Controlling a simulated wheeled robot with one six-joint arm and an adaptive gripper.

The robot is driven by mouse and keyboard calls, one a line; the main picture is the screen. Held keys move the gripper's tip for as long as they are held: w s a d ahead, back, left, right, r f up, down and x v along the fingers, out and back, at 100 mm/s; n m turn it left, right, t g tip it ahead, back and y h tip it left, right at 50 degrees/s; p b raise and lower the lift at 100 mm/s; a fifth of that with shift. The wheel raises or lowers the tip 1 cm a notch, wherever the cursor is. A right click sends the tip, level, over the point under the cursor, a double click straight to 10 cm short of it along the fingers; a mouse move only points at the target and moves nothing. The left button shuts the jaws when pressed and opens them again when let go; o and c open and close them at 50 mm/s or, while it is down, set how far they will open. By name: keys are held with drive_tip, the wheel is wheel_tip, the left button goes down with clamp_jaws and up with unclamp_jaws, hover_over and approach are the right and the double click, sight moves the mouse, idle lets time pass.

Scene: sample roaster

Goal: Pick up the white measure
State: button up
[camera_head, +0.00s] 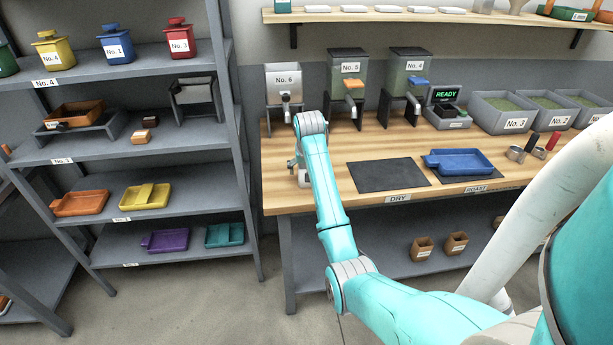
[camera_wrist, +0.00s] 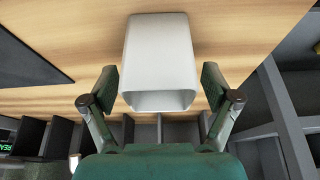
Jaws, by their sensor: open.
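The white measure (camera_wrist: 160,55) is a pale, box-shaped cup in the wrist view, with its open rim toward the bottom of the picture. It appears to stand on the wooden bench top. My gripper (camera_wrist: 159,88) is open, with one dark green finger on each side of the measure and a visible gap to both. In the head view my gripper (camera_head: 298,165) is at the left end of the bench, mostly hidden by my arm. A small pale patch below it may be the measure, but I cannot tell.
The bench (camera_head: 285,200) holds a dark DRY mat (camera_head: 388,176) and a blue tray (camera_head: 458,162) right of my gripper. Dispensers No. 6 (camera_head: 284,82), No. 5 (camera_head: 347,80) and another (camera_head: 408,78) stand behind. A grey shelf rack (camera_head: 240,160) is close on the left.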

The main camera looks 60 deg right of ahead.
drive_tip(key=shift+w+d+f, duration=0.15)
drive_tip(key=shift+d+f, duration=0.05)
drive_tip(key=shift+f, duration=0.35)
drive_tip(key=c, duration=1.2)
drive_tip(key=shift+r, duration=0.1)
drive_tip(key=shift+c, duration=0.2)
